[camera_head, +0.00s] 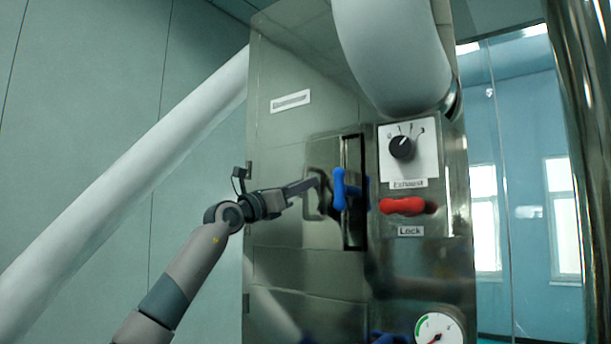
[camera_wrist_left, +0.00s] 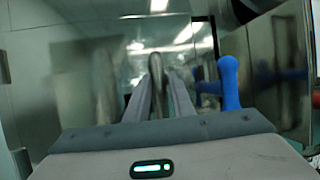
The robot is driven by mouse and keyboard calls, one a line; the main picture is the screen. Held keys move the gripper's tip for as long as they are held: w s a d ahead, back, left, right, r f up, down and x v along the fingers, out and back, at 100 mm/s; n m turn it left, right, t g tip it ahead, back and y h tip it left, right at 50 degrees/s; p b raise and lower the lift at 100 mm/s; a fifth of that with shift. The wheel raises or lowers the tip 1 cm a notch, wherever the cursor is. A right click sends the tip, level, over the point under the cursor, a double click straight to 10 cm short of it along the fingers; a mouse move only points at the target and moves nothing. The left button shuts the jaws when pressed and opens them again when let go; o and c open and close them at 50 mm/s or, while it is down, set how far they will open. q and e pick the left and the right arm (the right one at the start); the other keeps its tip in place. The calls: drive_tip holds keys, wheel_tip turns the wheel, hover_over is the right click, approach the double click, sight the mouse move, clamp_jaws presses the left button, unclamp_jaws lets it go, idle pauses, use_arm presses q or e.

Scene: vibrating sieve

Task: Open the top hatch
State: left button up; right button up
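A shiny metal cabinet (camera_head: 290,150) fills the middle of the head view. A metal loop handle (camera_head: 311,203) stands out from its front, left of a tall dark slot. The handle's bar also shows in the left wrist view (camera_wrist_left: 156,72). My left gripper (camera_head: 318,182) is at the handle. In the wrist view its fingers (camera_wrist_left: 160,85) stand slightly apart, with the bar between or just beyond their tips; I cannot tell whether they touch it. A blue lever (camera_head: 339,188) is just right of the gripper, and also right of the fingers in the wrist view (camera_wrist_left: 229,82). My right gripper is out of view.
A red lock lever (camera_head: 403,206) and a black exhaust knob (camera_head: 402,148) are right of the slot. A gauge (camera_head: 438,328) is below them. A thick white pipe (camera_head: 392,50) hangs above, and another white pipe (camera_head: 140,180) slants across the left behind my arm.

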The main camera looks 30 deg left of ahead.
use_arm(q)
drive_tip(key=shift+w+d+r, duration=0.15)
drive_tip(key=shift+w+r, duration=0.05)
drive_tip(key=shift+w, duration=0.3)
drive_tip(key=shift+c, duration=0.4)
clamp_jaws()
drive_tip(key=shift+s, duration=0.1)
